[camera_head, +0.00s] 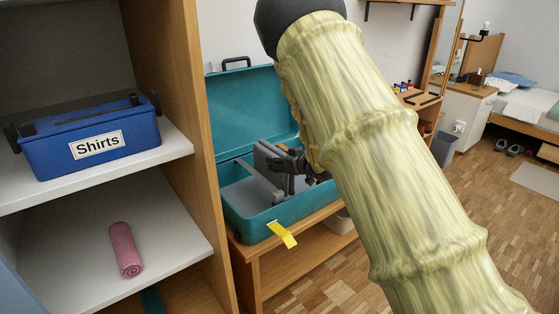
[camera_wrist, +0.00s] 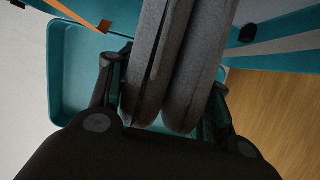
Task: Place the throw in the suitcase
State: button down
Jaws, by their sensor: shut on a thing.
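The throw looks like a grey, thick folded cloth (camera_head: 264,168). It stands on edge between the fingers of my gripper (camera_head: 290,164). The wrist view shows the throw's rounded folds (camera_wrist: 181,65) pressed between the two dark fingers of my gripper (camera_wrist: 167,88). The teal suitcase (camera_head: 290,213) lies open on a wooden bench, its lid raised at the back. In the head view the throw is within the suitcase's outline, over its grey inside. I cannot tell whether it touches the bottom. My arm hides the suitcase's right part.
A shelf unit on the left holds a blue box labelled Shirts (camera_head: 90,138) and a rolled pink cloth (camera_head: 125,250). Its wooden side panel (camera_head: 195,170) stands close beside the suitcase. A yellow tag (camera_head: 282,234) hangs on the suitcase's front. The floor at right is open.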

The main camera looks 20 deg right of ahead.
jog(key=c, duration=0.6)
grip_release()
jog(key=shift+r, duration=0.1)
jog(key=v, duration=0.4)
jog(key=p+v, duration=0.1)
jog(key=v, duration=0.3)
jog(key=p+v, duration=0.1)
jog(key=v, duration=0.3)
jog(key=shift+r, duration=0.45)
